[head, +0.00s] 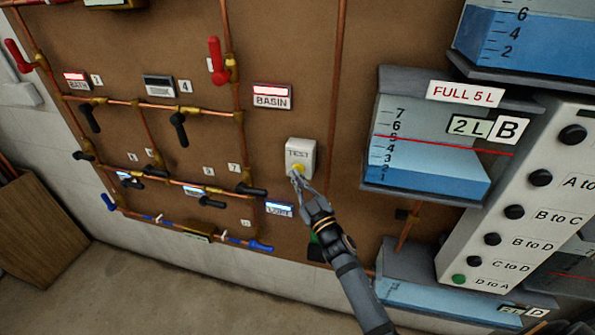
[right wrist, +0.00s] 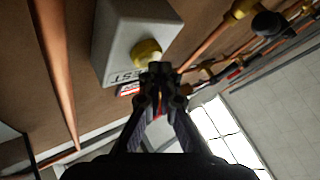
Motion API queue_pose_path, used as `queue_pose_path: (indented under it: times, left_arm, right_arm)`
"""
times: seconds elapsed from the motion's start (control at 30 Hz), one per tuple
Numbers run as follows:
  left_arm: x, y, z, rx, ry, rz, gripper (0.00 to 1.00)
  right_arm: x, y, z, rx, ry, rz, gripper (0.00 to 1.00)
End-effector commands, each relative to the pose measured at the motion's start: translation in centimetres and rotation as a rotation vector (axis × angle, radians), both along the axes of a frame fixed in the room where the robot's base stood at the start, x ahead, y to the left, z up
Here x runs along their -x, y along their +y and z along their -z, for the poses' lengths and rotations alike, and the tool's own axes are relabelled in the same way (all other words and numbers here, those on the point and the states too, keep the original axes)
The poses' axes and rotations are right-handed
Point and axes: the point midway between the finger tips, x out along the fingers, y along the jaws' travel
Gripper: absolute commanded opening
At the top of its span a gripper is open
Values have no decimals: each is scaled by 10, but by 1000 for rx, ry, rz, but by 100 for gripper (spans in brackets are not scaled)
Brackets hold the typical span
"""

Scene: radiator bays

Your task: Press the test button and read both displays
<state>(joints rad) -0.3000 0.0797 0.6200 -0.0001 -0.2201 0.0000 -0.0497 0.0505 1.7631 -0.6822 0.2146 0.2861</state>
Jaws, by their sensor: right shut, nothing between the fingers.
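The white TEST box (head: 301,156) is on the brown board, with a yellow button (head: 298,168) on its lower front. My right gripper (head: 297,180) is shut and empty, its tips at the button's lower edge. In the right wrist view, the fingertips (right wrist: 160,70) overlap the edge of the yellow button (right wrist: 146,52); I cannot tell whether they touch. The BASIN plate (head: 271,95) has a lit red strip. The BATH plate (head: 77,80) also shows red. The plate lower down (head: 279,208) is lit blue. A grey plate (head: 159,87) looks unlit. My left gripper is not in view.
Copper pipes with red, black and blue valve handles cover the board's left. Water tank B (head: 425,150), labelled 2 L and FULL 5 L, juts out at right beside a white panel (head: 480,215) of black knobs and one green knob. A wooden box (head: 35,230) stands at far left.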

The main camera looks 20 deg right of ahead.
Motion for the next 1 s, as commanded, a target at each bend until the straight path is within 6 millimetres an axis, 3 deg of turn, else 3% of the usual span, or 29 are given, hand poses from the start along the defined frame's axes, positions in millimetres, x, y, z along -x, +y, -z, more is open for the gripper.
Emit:
queue_pose_path:
  times: [1.0]
  left_arm:
    - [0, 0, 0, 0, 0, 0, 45]
  right_arm:
    - [-6, -4, 0, 0, 0, 0, 0]
